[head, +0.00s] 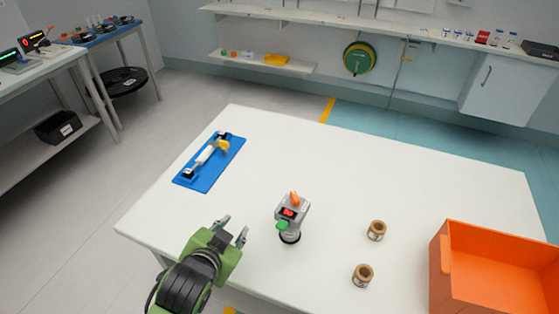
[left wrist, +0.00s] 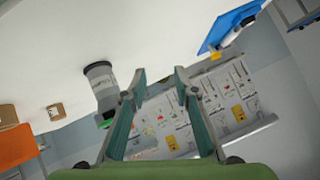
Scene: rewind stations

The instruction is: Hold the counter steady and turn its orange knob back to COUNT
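The counter (head: 291,213) stands upright on the white table, a grey device with a dark base, a red-lit display and a green part low on its left side. Its orange knob (head: 294,197) is on top; I cannot read its marking. My left gripper (head: 233,229) is open and empty, to the left of the counter and apart from it. In the left wrist view the counter (left wrist: 101,84) appears left of the open fingers (left wrist: 158,82), with its green part partly behind a finger. The knob is not visible there. My right gripper is not in view.
A blue board (head: 195,181) with a white and yellow device lies at the table's far left. Two small brown spools (head: 376,231) (head: 362,276) stand right of the counter. An orange bin (head: 446,270) is at the right. The white table (head: 330,160) is clear behind the counter.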

